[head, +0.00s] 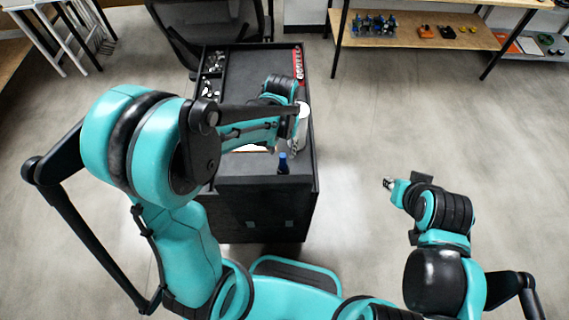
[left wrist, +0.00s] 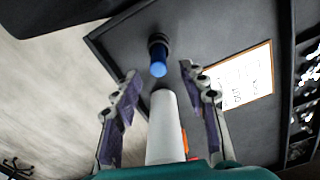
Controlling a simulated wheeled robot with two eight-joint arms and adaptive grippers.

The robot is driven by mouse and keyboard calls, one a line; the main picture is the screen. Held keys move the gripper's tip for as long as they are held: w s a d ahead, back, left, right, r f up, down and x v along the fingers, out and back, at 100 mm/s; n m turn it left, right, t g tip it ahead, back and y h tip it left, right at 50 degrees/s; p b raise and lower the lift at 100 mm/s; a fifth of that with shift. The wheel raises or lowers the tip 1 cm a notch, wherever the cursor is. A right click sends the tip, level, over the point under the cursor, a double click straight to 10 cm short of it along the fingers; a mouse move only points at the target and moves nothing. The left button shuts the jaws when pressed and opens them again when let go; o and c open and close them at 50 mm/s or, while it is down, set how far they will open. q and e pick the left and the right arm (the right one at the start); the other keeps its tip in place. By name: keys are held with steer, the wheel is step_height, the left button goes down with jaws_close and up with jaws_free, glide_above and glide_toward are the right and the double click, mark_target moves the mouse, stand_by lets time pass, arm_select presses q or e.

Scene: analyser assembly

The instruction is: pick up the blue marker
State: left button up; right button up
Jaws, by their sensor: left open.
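The blue marker (head: 283,163) stands on the dark top of the cart (head: 265,190), near its front edge, in the head view. In the left wrist view the marker (left wrist: 158,58) shows its blue end, with a dark part behind it. My left gripper (left wrist: 159,76) is open, its two purple-padded fingers apart. The marker lies ahead, in line with the gap between the fingertips, and is not gripped. In the head view the left gripper (head: 295,143) is partly hidden beside the marker. My right gripper (head: 388,184) hangs over the floor, right of the cart, too small to read.
A white cylinder (head: 303,112) is close to the left gripper; it also shows between the fingers in the left wrist view (left wrist: 165,125). A paper sheet (left wrist: 246,78) lies on the cart. A red strip (head: 298,63) is at its back right. Shelves (head: 420,40) stand behind.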

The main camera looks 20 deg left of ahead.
mark_target(283, 162)
arm_select(q)
steer(key=shift+f, duration=0.45)
step_height(283, 162, down, 8)
steer(key=b, duration=0.3)
steer(key=shift+d+r, duration=0.1)
steer(key=shift+r, duration=0.15)
jaws_close()
